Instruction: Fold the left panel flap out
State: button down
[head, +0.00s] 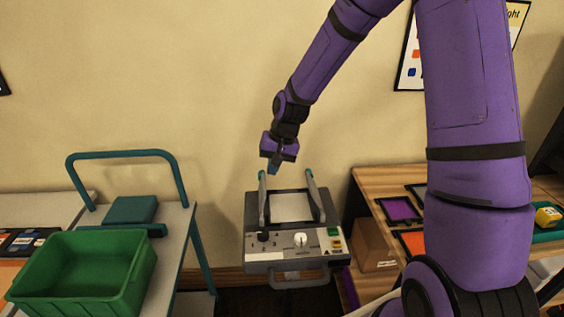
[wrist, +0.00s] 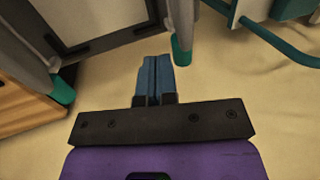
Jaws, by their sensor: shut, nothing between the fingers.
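A grey control box (head: 258,256) stands in the middle of the head view. Two thin grey flaps with teal tips stand upright along the sides of its pale panel (head: 291,207): the left panel flap (head: 263,203) and the right flap (head: 315,198). My gripper (head: 273,170) is above the box, close to the left flap's tip and slightly right of it. In the wrist view my gripper (wrist: 154,62) has its blue fingers together and empty. There the left panel flap (wrist: 181,20) is just right of the fingers, with a narrow gap; the right flap (wrist: 47,75) is at the left.
A cart with a teal handle (head: 123,153) and a green crate (head: 95,236) stands left of the box. A wooden table (head: 375,180) with coloured panels and a cardboard box (head: 373,246) are to the right.

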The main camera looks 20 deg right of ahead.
jog(key=shift+w+a, duration=0.1)
jog(key=shift+a, duration=0.2)
dwell(0.4)
